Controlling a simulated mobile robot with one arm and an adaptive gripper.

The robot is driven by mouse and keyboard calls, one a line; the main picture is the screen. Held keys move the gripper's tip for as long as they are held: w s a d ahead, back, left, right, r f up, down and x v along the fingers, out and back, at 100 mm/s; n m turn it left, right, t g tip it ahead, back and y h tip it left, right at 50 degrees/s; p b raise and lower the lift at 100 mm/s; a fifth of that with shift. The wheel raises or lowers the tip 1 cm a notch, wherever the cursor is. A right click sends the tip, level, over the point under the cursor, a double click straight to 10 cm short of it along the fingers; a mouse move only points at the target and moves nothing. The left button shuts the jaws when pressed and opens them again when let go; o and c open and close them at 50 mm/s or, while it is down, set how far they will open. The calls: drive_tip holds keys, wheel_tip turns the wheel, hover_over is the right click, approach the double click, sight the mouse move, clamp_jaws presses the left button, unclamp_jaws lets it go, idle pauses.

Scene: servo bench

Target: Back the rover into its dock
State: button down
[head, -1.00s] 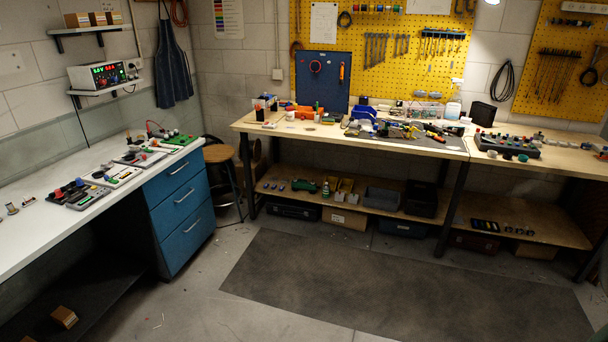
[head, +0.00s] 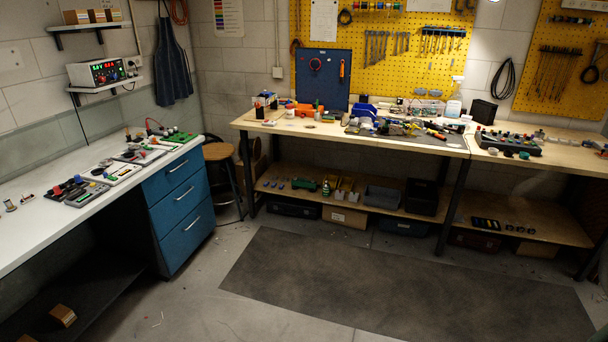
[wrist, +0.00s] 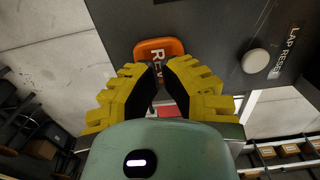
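In the wrist view, my gripper (wrist: 159,66) has yellow ribbed fingers with black inner pads. Its fingertips come together over the lower part of an orange control (wrist: 158,47) marked with letters that begin "REV". The tips hide part of it, and I cannot tell whether they touch it. The orange control sits at the edge of a dark grey panel (wrist: 222,38), which also carries a pale round button (wrist: 256,62) beside a "LAP RESET" label. I see nothing held. My gripper is outside the head view. I cannot make out the rover or its dock.
In the head view, a wooden workbench (head: 290,128) with tools and a dark control box (head: 508,143) stands along the back. A white counter (head: 30,240) with small devices and blue drawers (head: 180,195) is at left.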

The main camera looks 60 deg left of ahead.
drive_tip(key=shift+f+b, duration=0.95)
drive_tip(key=shift+f, duration=0.1)
drive_tip(key=shift+r+p, duration=1)
drive_tip(key=shift+r, duration=1.55)
